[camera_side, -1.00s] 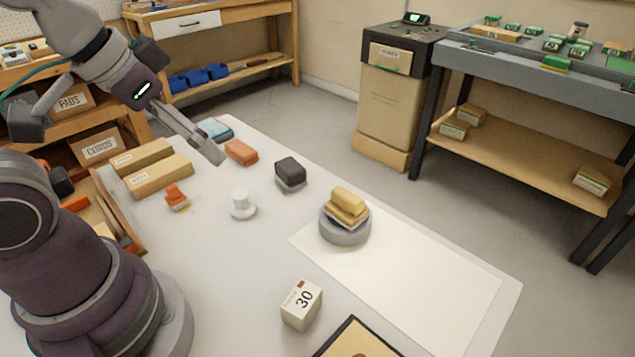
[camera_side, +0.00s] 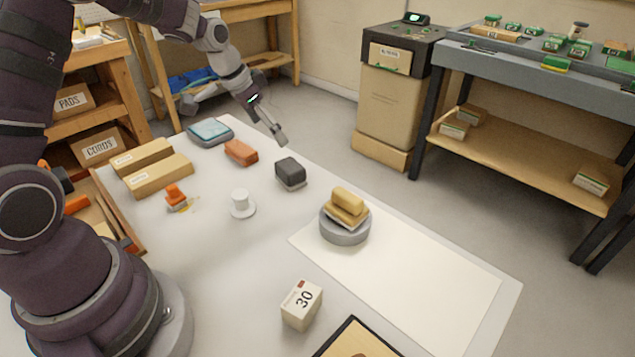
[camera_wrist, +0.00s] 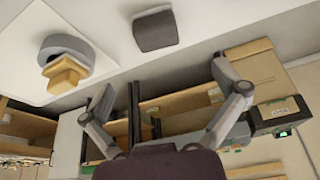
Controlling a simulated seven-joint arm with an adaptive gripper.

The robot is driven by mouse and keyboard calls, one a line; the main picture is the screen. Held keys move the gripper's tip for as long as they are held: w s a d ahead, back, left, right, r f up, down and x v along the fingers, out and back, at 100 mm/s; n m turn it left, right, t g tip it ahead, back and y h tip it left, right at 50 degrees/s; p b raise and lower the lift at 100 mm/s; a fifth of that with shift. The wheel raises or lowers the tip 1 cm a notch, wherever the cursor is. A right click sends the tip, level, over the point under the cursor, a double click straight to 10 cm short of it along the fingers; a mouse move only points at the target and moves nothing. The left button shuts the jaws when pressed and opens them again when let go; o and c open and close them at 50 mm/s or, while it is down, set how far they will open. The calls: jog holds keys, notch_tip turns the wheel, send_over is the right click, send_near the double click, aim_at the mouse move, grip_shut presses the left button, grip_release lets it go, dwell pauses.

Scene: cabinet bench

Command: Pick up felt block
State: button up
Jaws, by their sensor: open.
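A dark grey block on a lighter grey base, which I take to be the felt block (camera_side: 290,172), sits on the white table near its far edge. It also shows at the top of the wrist view (camera_wrist: 155,31). My gripper (camera_side: 279,137) is above and behind the block in the side view, apart from it, around the table's far edge. In the wrist view my gripper (camera_wrist: 163,82) has its fingers spread with nothing between them.
An orange block (camera_side: 240,152) and a blue pad (camera_side: 210,131) lie left of the dark block. A white knob-like piece (camera_side: 241,204) stands in front. A round grey stand (camera_side: 344,232) holds yellow pieces to the right.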

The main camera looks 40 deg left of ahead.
aim_at(289, 165)
jog(key=x, duration=1)
jog(key=shift+s+d, duration=0.15)
jog(key=shift+s, duration=0.05)
jog(key=c, duration=1.2)
